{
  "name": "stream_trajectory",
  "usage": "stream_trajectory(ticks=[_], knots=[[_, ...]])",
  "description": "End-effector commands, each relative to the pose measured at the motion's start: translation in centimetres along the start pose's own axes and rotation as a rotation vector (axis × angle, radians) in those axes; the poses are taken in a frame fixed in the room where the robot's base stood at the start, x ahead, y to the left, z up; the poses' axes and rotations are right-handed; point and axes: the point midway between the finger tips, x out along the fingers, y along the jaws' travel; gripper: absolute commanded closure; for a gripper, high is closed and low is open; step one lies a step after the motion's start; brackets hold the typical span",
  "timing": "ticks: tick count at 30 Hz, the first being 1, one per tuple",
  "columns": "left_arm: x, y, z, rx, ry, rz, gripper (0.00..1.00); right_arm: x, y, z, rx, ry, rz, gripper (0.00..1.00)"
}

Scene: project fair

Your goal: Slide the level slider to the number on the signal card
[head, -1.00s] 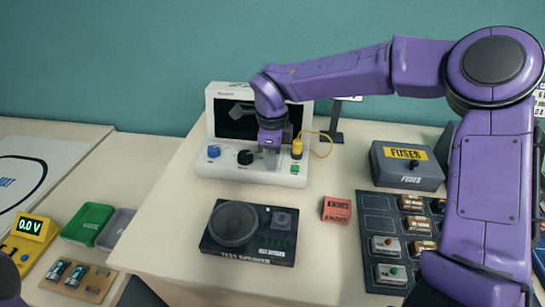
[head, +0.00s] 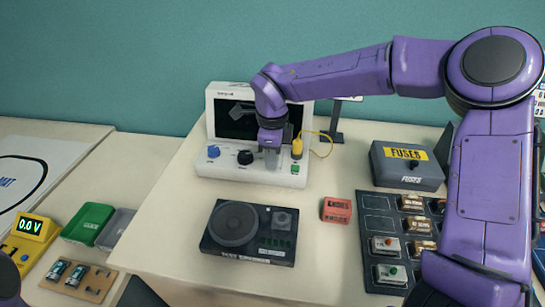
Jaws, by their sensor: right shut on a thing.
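A white instrument with a dark screen (head: 235,120) stands at the back of the table. Its front panel has a blue knob (head: 213,151), a black knob (head: 245,157), a yellow plug (head: 297,147) and a green button (head: 295,169). My right gripper (head: 271,160) points down at this panel, between the black knob and the yellow plug. It is shut on a small part there, probably the level slider, which the fingers hide. A card on a dark stand (head: 338,110) is behind my right arm; its number is mostly hidden. My left gripper is not in view.
A black test speaker (head: 270,248) and a red box (head: 337,210) lie in front of the instrument. A grey fuse box (head: 408,178) and a dark tray of small modules (head: 376,225) are on the right. A yellow meter (head: 32,228) and a green box (head: 88,222) are at the left.

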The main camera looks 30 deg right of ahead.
Motion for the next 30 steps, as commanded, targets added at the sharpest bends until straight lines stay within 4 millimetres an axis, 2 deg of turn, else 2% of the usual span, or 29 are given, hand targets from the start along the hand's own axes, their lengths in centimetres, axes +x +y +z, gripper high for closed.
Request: stream_trajectory(ticks=[6,9,17,18,19,20,27,30], knots=[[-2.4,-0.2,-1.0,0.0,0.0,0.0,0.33,-0.4,-2.7,0.1,0.0,0.001,0.006,1.0],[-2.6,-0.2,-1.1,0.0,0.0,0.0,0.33,-0.1,-3.5,0.0,0.0,0.001,0.004,1.0],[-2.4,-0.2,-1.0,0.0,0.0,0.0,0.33,0.1,-3.5,0.0,-0.001,0.001,0.002,1.0],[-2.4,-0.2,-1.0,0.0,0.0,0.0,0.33,0.1,-3.5,0.0,-0.001,0.001,0.001,0.75],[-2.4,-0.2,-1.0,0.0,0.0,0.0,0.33,0.1,-3.5,0.0,-0.001,0.001,0.001,0.66],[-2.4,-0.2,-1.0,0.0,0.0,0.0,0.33,0.1,-3.5,0.0,-0.001,0.001,0.001,0.62],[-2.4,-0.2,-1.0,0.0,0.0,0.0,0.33,0.0,-3.6,-0.1,0.001,0.001,0.0,0.62],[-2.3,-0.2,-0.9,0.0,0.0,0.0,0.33,-0.6,-3.6,0.0,0.0,-0.001,-0.002,0.62]])
